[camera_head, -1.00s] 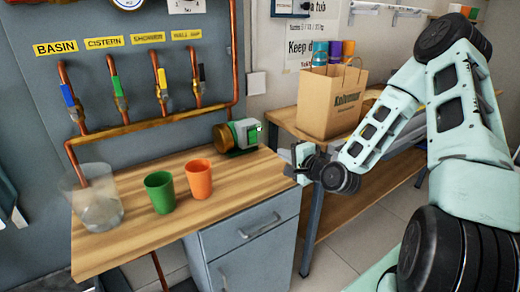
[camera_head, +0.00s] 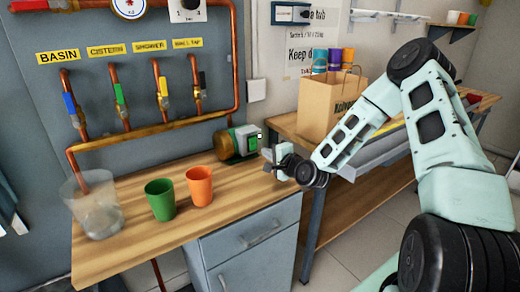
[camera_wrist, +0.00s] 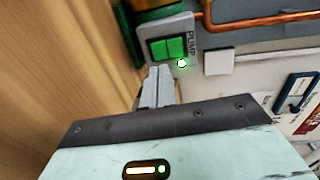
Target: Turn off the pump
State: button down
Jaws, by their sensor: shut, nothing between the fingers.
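The pump (camera_head: 238,142) sits at the back right of the wooden counter, a green and brass body with a grey box on its right end. In the wrist view the box face (camera_wrist: 166,41) carries the word PUMP, a green rocker switch (camera_wrist: 168,48) and a lit green-white lamp (camera_wrist: 182,63). My gripper (camera_head: 268,154) is just right of the pump at about switch height. In the wrist view my gripper's fingertips (camera_wrist: 158,72) are together and empty, just below the switch. I cannot tell whether they touch the box.
A green cup (camera_head: 160,199), an orange cup (camera_head: 199,186) and a clear container (camera_head: 97,210) stand on the counter (camera_head: 140,240). Copper pipes with several coloured valves (camera_head: 121,97) run along the back panel. A paper bag (camera_head: 328,105) stands on the bench at right.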

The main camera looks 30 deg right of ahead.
aim_at(255, 148)
jog(key=w, duration=0.4)
jog(key=shift+w+a+f, duration=0.1)
jog(key=shift+w+f, duration=0.25)
jog(key=shift+f, duration=0.1)
